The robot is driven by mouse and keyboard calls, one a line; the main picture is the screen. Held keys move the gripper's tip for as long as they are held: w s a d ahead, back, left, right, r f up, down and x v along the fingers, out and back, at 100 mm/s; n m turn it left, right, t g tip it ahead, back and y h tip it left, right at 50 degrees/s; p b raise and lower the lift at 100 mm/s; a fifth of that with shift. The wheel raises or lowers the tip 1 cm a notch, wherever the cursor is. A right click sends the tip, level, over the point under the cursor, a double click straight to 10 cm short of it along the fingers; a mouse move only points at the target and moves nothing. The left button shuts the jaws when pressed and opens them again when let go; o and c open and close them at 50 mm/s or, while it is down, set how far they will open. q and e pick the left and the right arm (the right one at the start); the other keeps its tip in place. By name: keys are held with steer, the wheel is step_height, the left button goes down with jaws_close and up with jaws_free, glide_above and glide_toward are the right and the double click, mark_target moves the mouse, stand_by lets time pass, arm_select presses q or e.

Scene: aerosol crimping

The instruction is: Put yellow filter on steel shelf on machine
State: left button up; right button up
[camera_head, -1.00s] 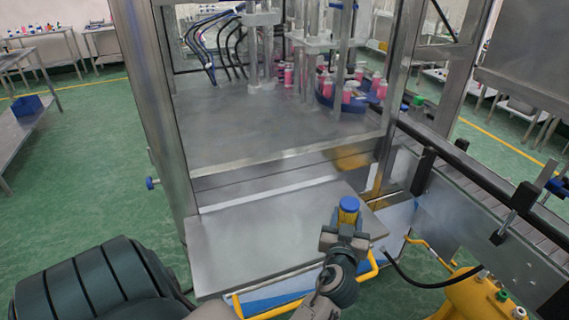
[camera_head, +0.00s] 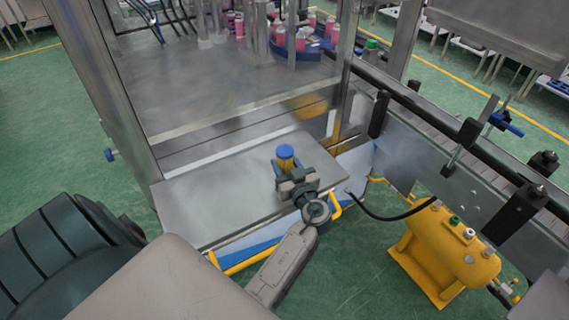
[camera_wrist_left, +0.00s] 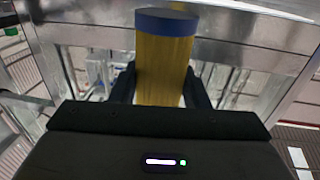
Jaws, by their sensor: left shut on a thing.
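The yellow filter (camera_head: 286,158) with a blue cap is upright in my left gripper (camera_head: 290,170), above the right part of the steel shelf (camera_head: 200,205). The shelf is a flat plate at the front of the machine (camera_head: 225,95). The left wrist view shows the yellow filter (camera_wrist_left: 165,65) between the two dark fingers of my left gripper (camera_wrist_left: 160,88), which are shut on it. I cannot tell if its bottom touches the shelf. My right gripper is not in view.
A yellow tank (camera_head: 440,250) with a black hose stands on the green floor at the right. A conveyor (camera_head: 450,145) runs along the machine's right side. Yellow bent pipes (camera_head: 240,263) lie below the shelf edge. The left half of the shelf is bare.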

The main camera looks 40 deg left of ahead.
arm_select(q)
steer(key=shift+f, duration=1.05)
steer(key=o, duration=1)
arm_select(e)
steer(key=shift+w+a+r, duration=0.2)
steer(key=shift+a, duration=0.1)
